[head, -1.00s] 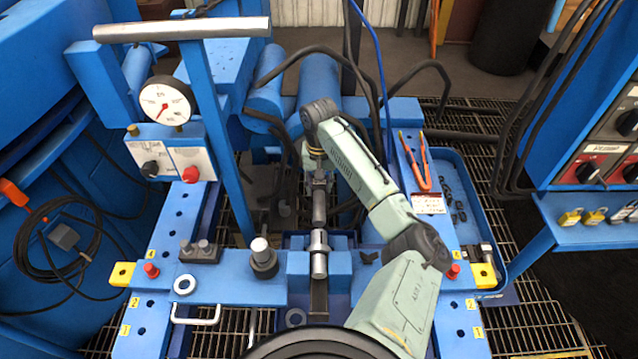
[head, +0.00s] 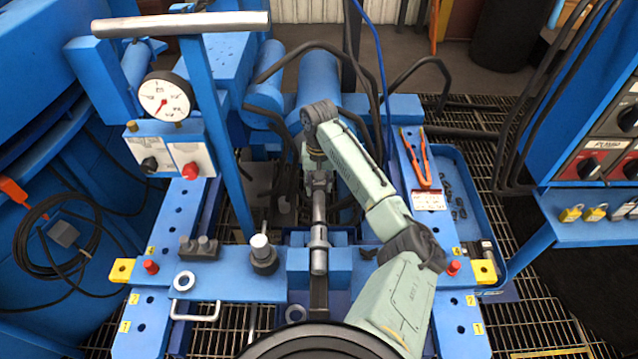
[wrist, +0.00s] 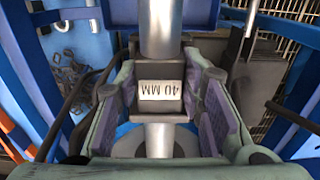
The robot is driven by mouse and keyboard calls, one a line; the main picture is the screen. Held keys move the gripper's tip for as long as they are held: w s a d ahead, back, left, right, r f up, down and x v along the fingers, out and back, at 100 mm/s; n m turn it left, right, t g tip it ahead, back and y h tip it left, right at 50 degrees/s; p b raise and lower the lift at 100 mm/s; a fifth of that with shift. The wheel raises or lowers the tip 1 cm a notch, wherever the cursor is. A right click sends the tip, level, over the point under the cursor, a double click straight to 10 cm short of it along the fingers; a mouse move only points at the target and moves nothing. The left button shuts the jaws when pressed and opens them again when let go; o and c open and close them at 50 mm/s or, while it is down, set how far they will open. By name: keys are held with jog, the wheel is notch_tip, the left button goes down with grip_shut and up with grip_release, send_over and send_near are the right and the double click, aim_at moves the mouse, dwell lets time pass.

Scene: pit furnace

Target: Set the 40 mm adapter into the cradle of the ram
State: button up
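The 40 mm adapter (wrist: 160,114) shows in the wrist view as a dark block with a white "40 MM" label. A bright silver cylinder (wrist: 161,28) runs from the block to the top of the picture, and a shorter silver shaft (wrist: 158,140) shows below. In the head view my gripper (head: 318,182) is beyond the blue cradle (head: 298,266). A silver collared rod (head: 318,258) lies between the cradle's blocks, in line with my gripper. The join near my fingers is unclear.
The blue ram cylinder (head: 319,75) stands behind my gripper, with black hoses around it. A gauge (head: 164,98) and frame rise at the left. A black upright fitting (head: 263,257) stands left of the cradle.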

jog(key=o, duration=0.5)
notch_tip(320, 180, up, 12)
jog(key=shift+r, duration=0.1)
dwell(0.5)
jog(key=shift+s, duration=0.1)
dwell(0.4)
